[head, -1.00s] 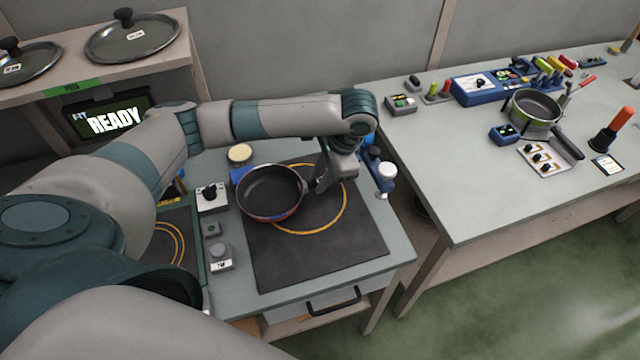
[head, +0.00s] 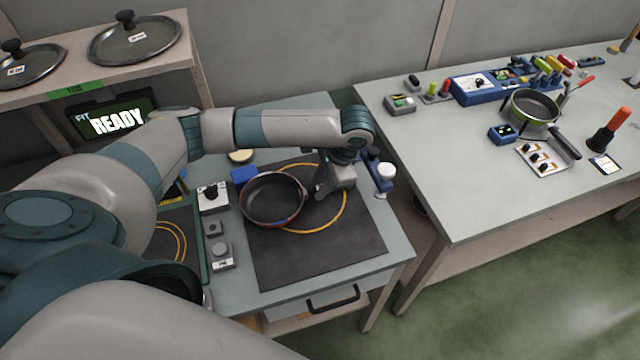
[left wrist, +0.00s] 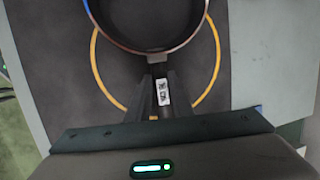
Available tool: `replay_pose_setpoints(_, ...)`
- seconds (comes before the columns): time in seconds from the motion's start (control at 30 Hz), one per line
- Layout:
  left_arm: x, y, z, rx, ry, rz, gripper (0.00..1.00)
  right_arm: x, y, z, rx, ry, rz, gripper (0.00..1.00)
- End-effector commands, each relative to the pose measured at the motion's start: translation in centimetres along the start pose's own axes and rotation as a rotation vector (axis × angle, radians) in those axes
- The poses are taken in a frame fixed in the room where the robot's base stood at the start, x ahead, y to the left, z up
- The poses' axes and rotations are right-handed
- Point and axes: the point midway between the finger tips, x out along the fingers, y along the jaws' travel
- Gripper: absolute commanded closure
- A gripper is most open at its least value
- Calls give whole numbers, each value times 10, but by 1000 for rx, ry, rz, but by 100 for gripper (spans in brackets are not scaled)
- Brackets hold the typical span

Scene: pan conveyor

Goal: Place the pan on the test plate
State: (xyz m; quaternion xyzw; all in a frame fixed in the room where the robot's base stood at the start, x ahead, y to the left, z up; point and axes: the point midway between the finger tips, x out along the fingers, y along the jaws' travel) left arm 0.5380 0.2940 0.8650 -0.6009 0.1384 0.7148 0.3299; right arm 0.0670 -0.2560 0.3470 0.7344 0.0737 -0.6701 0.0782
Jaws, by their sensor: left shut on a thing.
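The dark pan (head: 272,199) is over the left part of the yellow ring on the black test plate (head: 320,262). Its handle points right, toward my left gripper (head: 322,190). My left gripper is shut on the handle; in the left wrist view the handle with a white label (left wrist: 162,92) runs between the fingers, and the pan rim (left wrist: 150,48) shows at the top. The pan looks level and low; I cannot tell whether it touches the plate. It covers part of the ring and sits off its centre. My right gripper is not in view.
A control box with a black knob (head: 212,197) and a blue block (head: 244,174) stand close to the pan's left. A white-capped blue fixture (head: 386,172) stands right of the plate. Another pan (head: 533,108) is on the right table. The plate's front is clear.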

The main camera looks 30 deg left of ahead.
Motion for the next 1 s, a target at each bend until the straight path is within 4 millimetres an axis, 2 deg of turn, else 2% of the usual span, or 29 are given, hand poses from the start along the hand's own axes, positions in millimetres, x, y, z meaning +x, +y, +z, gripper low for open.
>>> replay_pose_setpoints(0.13,0,0,0,0,0,0,100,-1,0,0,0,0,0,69)
replay_pose_setpoints(0.17,1,0,0,0,0,0,78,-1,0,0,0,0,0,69)
replay_pose_setpoints(0.2,1,0,0,0,0,0,72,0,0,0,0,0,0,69)
replay_pose_setpoints(0.53,0,0,0,1,0,0,72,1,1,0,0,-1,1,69)
replay_pose_setpoints(0.67,-6,0,-1,1,1,0,72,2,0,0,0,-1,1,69)
replay_pose_setpoints(0.87,-29,0,-2,2,4,-1,72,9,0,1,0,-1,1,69)
replay_pose_setpoints(1.0,-55,0,-2,1,5,-2,72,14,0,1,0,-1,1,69)
